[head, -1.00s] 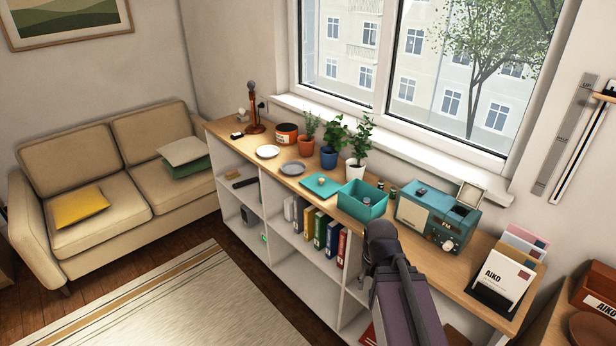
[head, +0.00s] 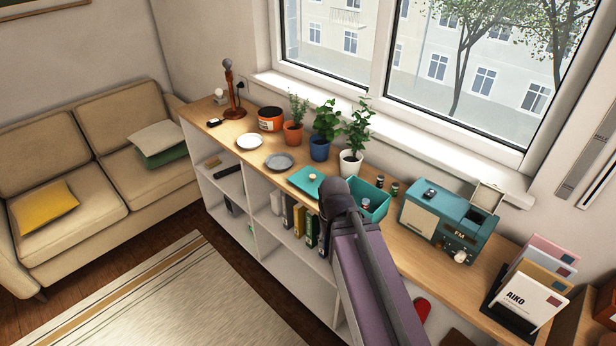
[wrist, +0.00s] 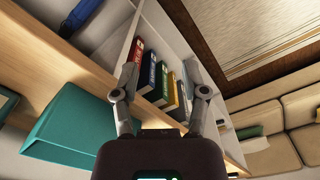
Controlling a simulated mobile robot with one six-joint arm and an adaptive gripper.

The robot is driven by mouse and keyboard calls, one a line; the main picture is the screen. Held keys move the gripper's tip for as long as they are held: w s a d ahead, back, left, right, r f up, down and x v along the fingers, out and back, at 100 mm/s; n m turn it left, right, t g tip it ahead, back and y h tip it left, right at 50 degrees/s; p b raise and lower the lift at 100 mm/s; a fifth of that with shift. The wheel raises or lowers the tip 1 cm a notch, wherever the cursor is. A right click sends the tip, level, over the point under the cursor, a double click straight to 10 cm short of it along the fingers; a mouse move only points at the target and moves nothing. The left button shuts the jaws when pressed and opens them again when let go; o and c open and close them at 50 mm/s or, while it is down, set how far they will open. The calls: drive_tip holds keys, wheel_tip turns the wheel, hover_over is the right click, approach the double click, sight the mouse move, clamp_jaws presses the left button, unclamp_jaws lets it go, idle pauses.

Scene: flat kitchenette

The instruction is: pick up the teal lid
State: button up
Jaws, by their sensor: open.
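The teal lid (head: 306,179) lies flat on the wooden shelf top in the head view, with a small pale knob on top. It is just left of the open teal box (head: 376,203), which also shows at the left of the wrist view (wrist: 75,130). My arm's dark joint covers the box's left part and comes close to the lid's right edge. My gripper (wrist: 160,72) is open and empty in the wrist view, its fingers spread before the shelf front and its books. The gripper is hidden in the head view. I cannot make out the lid in the wrist view.
A grey plate (head: 279,162) and a white plate (head: 249,142) lie left of the lid. Potted plants (head: 325,130) stand behind it. A teal radio (head: 448,222) and small jars stand to the right.

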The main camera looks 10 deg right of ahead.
drive_tip(key=shift+w+d, duration=0.1)
drive_tip(key=shift+w, duration=0.25)
drive_tip(key=shift+d, duration=0.15)
drive_tip(key=shift+o, duration=1)
wheel_tip(320, 180, up, 12)
drive_tip(key=m+p, duration=0.6)
drive_tip(key=p, duration=0.6)
hover_over(313, 177)
drive_tip(key=shift+w+r, duration=0.1)
wheel_tip(313, 177, down, 9)
drive_tip(key=b, duration=0.8)
drive_tip(key=shift+r+b, duration=0.15)
drive_tip(key=shift+b, duration=0.15)
